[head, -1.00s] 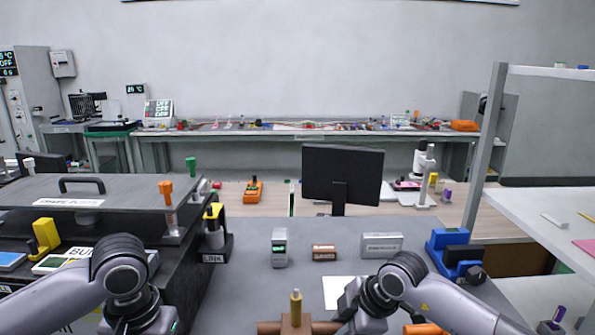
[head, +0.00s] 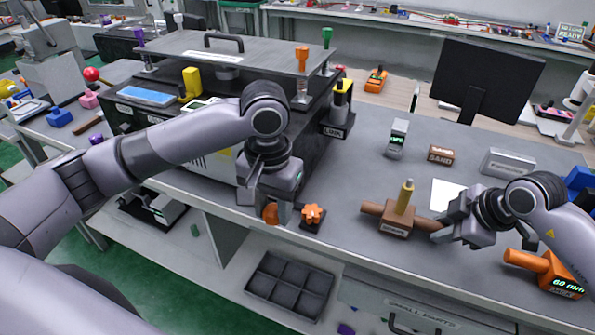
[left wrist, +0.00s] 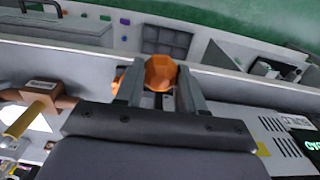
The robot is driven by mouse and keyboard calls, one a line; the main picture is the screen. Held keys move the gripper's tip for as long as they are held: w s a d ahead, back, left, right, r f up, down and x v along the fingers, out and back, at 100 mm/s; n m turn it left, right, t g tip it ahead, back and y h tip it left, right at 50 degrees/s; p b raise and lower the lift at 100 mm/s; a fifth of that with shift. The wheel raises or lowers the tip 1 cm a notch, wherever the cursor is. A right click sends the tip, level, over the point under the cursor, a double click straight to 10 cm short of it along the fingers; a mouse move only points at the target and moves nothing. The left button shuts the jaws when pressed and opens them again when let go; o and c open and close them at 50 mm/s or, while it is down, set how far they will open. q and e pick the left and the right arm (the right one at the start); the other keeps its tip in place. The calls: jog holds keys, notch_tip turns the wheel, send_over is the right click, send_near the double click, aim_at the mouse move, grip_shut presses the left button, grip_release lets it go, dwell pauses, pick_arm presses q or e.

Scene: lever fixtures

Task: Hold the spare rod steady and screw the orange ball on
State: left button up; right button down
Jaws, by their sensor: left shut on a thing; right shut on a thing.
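The orange ball (head: 270,213) is between the fingertips of my left gripper (head: 273,211), which is shut on it at the bench's front edge. The left wrist view shows the ball (left wrist: 160,73) between both fingers (left wrist: 158,88). The spare rod (head: 406,194) is a brass rod standing upright in a brown block (head: 397,222) with a crossbar. The ball is apart from the rod, well to its left. My right gripper (head: 440,232) is shut on the right end of the crossbar; its fingertips are partly hidden. The rod also shows in the left wrist view (left wrist: 20,122).
An orange star knob on a dark base (head: 312,214) stands just right of the ball. A black fixture (head: 335,120) with a raised plate stands behind my left arm. An orange tool (head: 548,268) lies at the right. Bench between knob and block is clear.

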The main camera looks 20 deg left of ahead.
pick_arm(q)
jog(key=w+d+r, duration=0.5)
jog(key=w+d, duration=0.5)
notch_tip(320, 180, up, 9)
send_over(411, 180)
jog(key=shift+f, duration=0.15)
jog(key=shift+f, duration=2.9)
jog(key=shift+f, duration=1.1)
jog(key=o, duration=1.1)
